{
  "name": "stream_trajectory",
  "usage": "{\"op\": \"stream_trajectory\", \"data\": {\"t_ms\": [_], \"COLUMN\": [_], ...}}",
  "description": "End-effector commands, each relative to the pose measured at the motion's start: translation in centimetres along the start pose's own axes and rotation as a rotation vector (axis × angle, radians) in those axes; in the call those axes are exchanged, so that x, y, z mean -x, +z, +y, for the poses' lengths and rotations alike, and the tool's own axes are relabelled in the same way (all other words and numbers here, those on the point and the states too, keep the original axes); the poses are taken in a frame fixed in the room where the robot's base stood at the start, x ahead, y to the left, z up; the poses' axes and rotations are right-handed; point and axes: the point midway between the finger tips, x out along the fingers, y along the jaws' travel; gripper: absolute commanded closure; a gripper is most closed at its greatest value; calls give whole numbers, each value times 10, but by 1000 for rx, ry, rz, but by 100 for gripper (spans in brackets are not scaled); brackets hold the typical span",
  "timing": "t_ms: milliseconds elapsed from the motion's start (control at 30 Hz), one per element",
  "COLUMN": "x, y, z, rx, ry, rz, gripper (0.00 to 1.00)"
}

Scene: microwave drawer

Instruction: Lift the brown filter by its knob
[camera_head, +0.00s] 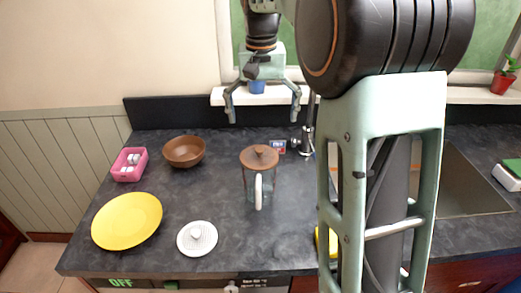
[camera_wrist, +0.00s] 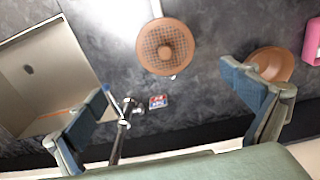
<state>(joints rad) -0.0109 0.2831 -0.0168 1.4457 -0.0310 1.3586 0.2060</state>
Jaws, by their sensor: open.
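The brown filter (camera_head: 260,160) is a round lid with a small knob on top. It sits on a clear jug with a white handle (camera_head: 258,192) in the middle of the dark counter. In the wrist view the filter (camera_wrist: 166,46) shows as a brown disc with a mesh pattern, near the top centre. My gripper (camera_head: 263,117) is open and empty, fingers pointing down, above and behind the filter in the head view. In the wrist view my gripper's fingertips (camera_wrist: 165,82) are spread wide, with the filter beyond the gap between them. Nothing touches the filter.
A brown bowl (camera_head: 184,152), pink box (camera_head: 129,164), yellow plate (camera_head: 127,221) and white lid-like disc (camera_head: 197,239) stand left of the jug. A tap (camera_wrist: 127,108) and sink (camera_wrist: 42,78) lie on the other side.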

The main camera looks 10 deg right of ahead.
Motion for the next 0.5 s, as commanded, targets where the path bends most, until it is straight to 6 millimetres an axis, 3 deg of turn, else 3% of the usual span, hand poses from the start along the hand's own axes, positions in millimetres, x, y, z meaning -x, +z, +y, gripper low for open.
{"op": "stream_trajectory", "data": {"t_ms": [200,500], "x": [4,-39], "y": [7,10], "z": [-14,-15], "rx": [-57,-61], "ry": [-21,-22], "rz": [-60,-65], "gripper": [1,1]}}
